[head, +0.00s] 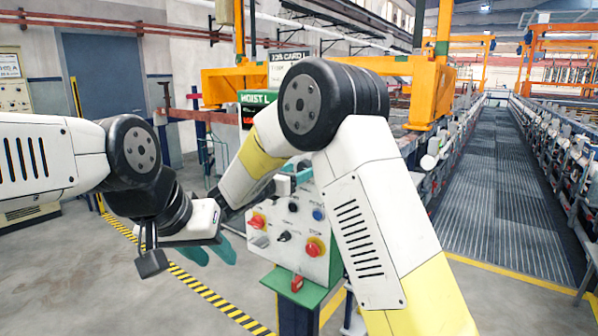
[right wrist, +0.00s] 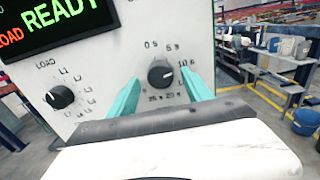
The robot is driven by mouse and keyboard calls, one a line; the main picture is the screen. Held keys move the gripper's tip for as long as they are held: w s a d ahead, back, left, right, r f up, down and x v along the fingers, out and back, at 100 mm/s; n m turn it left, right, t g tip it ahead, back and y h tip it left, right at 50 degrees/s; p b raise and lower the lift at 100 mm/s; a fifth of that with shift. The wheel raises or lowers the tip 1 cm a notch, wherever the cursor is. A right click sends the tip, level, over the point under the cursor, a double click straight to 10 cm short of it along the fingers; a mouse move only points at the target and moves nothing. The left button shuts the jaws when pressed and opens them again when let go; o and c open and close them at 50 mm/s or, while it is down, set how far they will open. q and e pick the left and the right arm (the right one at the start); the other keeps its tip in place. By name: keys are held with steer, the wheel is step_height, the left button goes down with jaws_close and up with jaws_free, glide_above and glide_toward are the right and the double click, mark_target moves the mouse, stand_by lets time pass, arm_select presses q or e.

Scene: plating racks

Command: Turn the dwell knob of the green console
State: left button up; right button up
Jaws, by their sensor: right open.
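The console has a green base and a green "HOIST L" header (head: 254,97) in the head view; my right arm hides part of its white front (head: 300,228). In the right wrist view a black round knob (right wrist: 160,73) sits on the white panel, ringed by numbers; its name label is hidden or out of view. My right gripper (right wrist: 160,82) is open, its teal fingers on either side of this knob in the picture; contact cannot be told. In the head view its teal fingers show partly at the console. My left gripper (head: 210,252) is open and empty, left of the console.
A LOAD knob (right wrist: 60,97) and a screen reading READY (right wrist: 60,22) are beside the numbered knob. Striped tape (head: 215,300) marks the floor; the left floor is clear.

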steer(key=shift+w+d, duration=0.3)
steer(key=shift+w, duration=0.1)
jaws_close()
